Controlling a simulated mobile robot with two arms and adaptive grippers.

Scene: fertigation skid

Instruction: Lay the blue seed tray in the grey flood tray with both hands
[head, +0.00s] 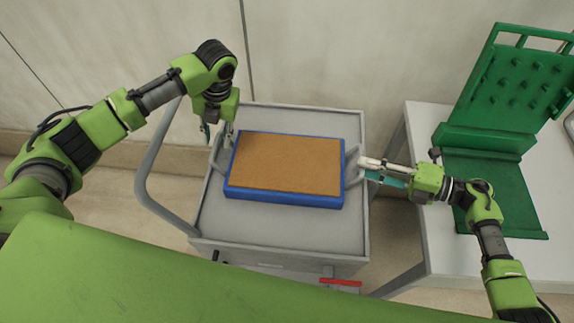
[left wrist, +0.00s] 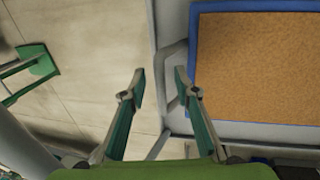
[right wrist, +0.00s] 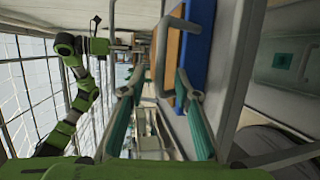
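The blue seed tray (head: 285,197), filled with brown material, lies flat on the grey cart top (head: 270,227). It has a grey loop handle at each short end. My left gripper (head: 217,134) is open and points down by the left handle; in the left wrist view its fingertips (left wrist: 161,80) are apart, with the handle (left wrist: 170,88) by the right finger. My right gripper (head: 368,169) is open and level at the right handle (head: 353,167). In the right wrist view the handle (right wrist: 161,60) shows between its fingers. I cannot identify the grey flood tray.
A white table (head: 420,122) stands right of the cart and carries a green stand (head: 500,185) with an upright back. The cart's grey push handle (head: 152,165) curves up at the left. A wall is close behind. Bare cart top lies in front of the tray.

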